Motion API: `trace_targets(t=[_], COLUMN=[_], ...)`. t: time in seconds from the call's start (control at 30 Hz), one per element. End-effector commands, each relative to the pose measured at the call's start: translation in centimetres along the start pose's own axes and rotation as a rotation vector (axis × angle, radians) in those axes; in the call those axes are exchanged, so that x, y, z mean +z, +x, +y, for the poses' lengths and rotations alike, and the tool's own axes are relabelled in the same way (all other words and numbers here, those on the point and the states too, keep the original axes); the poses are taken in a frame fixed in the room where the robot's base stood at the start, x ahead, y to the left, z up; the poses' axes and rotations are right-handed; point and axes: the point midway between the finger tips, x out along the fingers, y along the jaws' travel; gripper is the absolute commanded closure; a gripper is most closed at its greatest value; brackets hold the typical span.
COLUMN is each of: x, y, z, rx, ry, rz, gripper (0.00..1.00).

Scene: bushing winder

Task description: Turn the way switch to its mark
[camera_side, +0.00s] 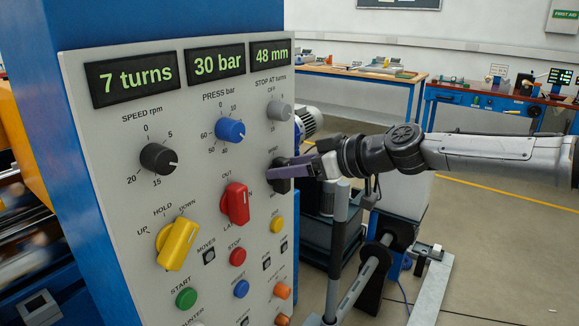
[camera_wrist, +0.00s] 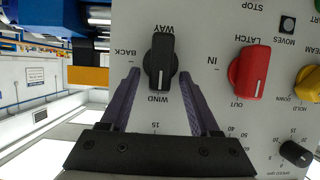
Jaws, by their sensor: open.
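The way switch (camera_wrist: 160,62) is a black knob on the grey panel, under the label WAY, which reads upside down in the wrist view. Its white line points down the picture, toward the word WIND; the word BACK stands to its left. My gripper (camera_wrist: 159,74) is open, with one purple finger on each side of the knob. Small gaps seem to show between fingers and knob. In the side view my gripper (camera_side: 283,168) reaches in from the right, and its fingers partly cover the switch (camera_side: 280,185).
The red latch knob (camera_wrist: 250,72) stands beside the switch, with a yellow knob (camera_wrist: 307,83) farther along. In the side view a grey stop knob (camera_side: 279,111) is above the switch and a yellow button (camera_side: 277,224) below. A grey post (camera_side: 337,240) stands under my gripper.

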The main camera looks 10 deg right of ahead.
Motion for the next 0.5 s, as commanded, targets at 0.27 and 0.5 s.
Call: trace_targets(t=[0.27, 0.5], x=[0.02, 0.04], y=[-0.01, -0.02], z=[0.0, 0.01], rx=[0.0, 0.0], ry=[0.0, 0.0], rz=[0.0, -0.001], gripper=[0.55, 0.99])
